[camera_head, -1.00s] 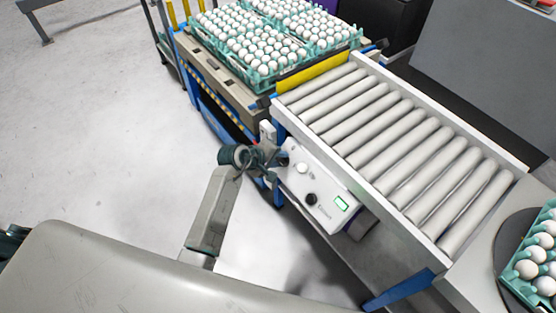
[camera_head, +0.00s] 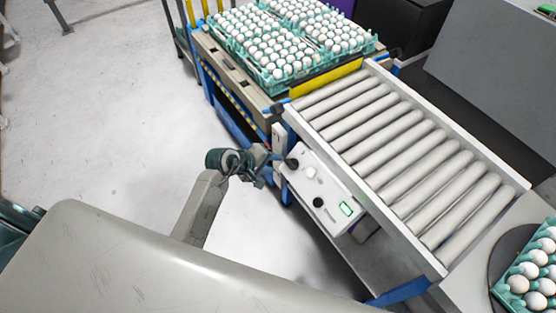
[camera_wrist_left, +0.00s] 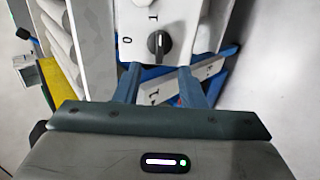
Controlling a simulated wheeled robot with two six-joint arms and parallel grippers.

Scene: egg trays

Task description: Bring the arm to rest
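My left gripper (camera_head: 274,160) is just left of the control box (camera_head: 330,190) on the side of the roller conveyor. In the left wrist view its two fingers (camera_wrist_left: 160,75) stand apart with nothing between them, so it is open. A black rotary knob (camera_wrist_left: 160,42) on the white panel lies just beyond the fingertips, apart from them. Its white line points up, close to the mark 1; the 0 is at its left. The knob also shows in the head view (camera_head: 292,163), beside the gripper. My right gripper is not in view.
The conveyor (camera_head: 400,150) runs from a cart with green egg trays (camera_head: 268,72) at the back to a dark round plate (camera_head: 500,262) bearing another egg tray (camera_head: 524,298) at the right. A green-lit display (camera_head: 346,208) is on the box.

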